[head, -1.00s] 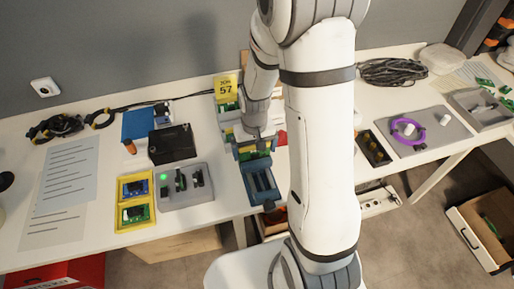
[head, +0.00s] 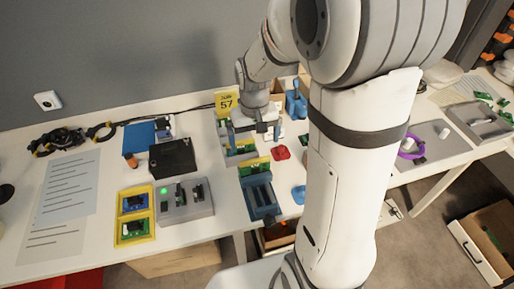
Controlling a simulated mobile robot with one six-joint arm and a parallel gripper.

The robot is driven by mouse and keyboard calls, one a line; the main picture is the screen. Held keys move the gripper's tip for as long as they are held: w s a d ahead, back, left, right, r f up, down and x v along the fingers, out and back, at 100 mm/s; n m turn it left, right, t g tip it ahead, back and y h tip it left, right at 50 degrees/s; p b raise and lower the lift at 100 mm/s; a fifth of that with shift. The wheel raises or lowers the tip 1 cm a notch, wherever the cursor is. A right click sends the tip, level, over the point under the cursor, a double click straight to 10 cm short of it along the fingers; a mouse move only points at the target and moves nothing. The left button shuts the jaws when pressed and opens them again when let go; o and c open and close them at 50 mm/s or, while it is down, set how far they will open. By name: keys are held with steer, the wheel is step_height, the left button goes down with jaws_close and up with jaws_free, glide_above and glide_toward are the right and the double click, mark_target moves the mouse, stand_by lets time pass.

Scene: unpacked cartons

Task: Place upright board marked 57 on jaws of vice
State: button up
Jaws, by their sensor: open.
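The vice (head: 264,200) is blue-grey and stands near the table's front edge, left of my arm. A green and yellow board (head: 255,167) stands at its back jaw end; I cannot read a number on it, nor tell exactly how it sits on the jaws. A yellow card marked 57 (head: 227,101) stands behind a grey rack (head: 232,159) that holds green pieces. My gripper (head: 268,130) is open above the table, behind and apart from the vice, beside the rack. My arm hides part of the table to the right.
A black box (head: 172,159), a grey fixture with a green light (head: 188,205) and a yellow tray with boards (head: 135,229) lie left of the vice. A red piece (head: 281,153) and blue pieces (head: 299,195) lie to its right. A purple ring (head: 411,147) is farther right.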

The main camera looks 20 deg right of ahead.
steer(key=s+r+t, duration=0.2)
steer(key=s+r, duration=0.8)
steer(key=s, duration=0.4)
steer(key=shift+d+t, duration=0.4)
stand_by(1.0)
steer(key=shift+a, duration=0.1)
steer(key=shift+s+a, duration=0.1)
steer(key=shift+a, duration=0.05)
